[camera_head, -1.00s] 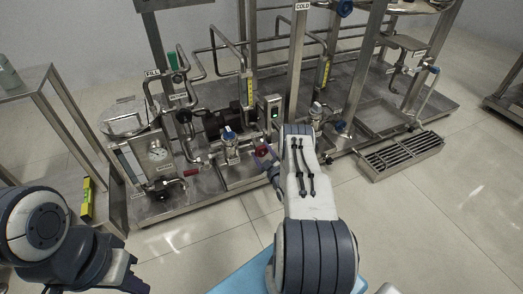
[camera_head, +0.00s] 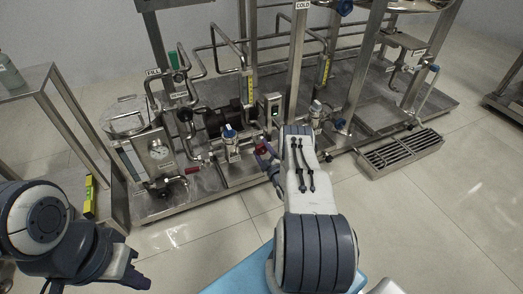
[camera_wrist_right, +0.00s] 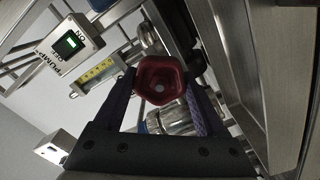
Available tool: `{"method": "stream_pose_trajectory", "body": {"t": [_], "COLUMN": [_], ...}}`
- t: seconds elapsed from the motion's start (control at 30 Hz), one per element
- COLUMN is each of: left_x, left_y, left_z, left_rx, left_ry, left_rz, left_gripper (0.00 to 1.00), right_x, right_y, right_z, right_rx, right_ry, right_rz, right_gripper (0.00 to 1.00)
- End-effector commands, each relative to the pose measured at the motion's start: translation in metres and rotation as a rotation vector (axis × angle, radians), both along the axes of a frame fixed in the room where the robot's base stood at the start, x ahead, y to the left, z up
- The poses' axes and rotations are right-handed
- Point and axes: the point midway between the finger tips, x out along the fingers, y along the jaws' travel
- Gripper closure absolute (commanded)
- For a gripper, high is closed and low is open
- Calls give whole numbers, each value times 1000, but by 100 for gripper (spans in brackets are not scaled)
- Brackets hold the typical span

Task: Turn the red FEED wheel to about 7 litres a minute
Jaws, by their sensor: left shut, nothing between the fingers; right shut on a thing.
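The red wheel (camera_head: 262,149) sits low at the front of the pipe skid in the head view, partly hidden by my right gripper. In the right wrist view the red wheel (camera_wrist_right: 160,78) is a dark red, several-sided knob with a hollow middle. My right gripper (camera_wrist_right: 160,88) is shut on it, one finger on each side. A yellow-scaled gauge (camera_wrist_right: 96,78) stands behind it to the left; its reading is too small to tell. It probably also shows in the head view (camera_head: 250,88). My left gripper (camera_head: 133,280) is shut and empty at the lower left, away from the skid.
A blue-topped valve (camera_head: 229,132) is left of the wheel, with a dial gauge (camera_head: 159,152) further left. A floor grate (camera_head: 402,153) lies at right.

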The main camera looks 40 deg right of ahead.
Motion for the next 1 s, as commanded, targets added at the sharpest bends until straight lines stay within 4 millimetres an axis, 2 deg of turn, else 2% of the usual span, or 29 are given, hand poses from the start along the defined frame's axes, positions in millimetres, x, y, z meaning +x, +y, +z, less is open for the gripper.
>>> {"method": "stream_pose_trajectory", "body": {"t": [0.1, 0.13, 0.17, 0.2, 0.43, 0.57, 0.8, 1.0], "left_x": [0, 0, 0, 0, 0, 0, 0, 0], "left_y": [0, 0, 0, 0, 0, 0, 0, 0], "left_z": [0, 0, 0, 0, 1, 8, 34, 46], "left_rx": [0, 0, 0, 0, 0, 0, 0, 0], "left_ry": [0, 0, 0, 0, 0, 0, 0, 0], "left_rz": [0, 0, 0, 0, 0, 0, 0, 0], "left_gripper": [100, 100, 100, 100, 100, 100, 100, 100], "right_x": [-2, -2, -2, -2, -2, -12, -57, -90], "right_y": [1, 1, 1, 1, 0, 2, 13, 21], "right_z": [-2, -2, -2, -1, 0, 2, 4, 1], "right_rx": [4, 4, 4, 4, 2, 4, 7, 5], "right_ry": [3, 3, 2, 2, 1, 2, 5, 3], "right_rz": [0, 0, 0, 0, 0, -3, -5, -4], "right_gripper": [82, 15, 4, 0, 0, 0, 0, 0]}}
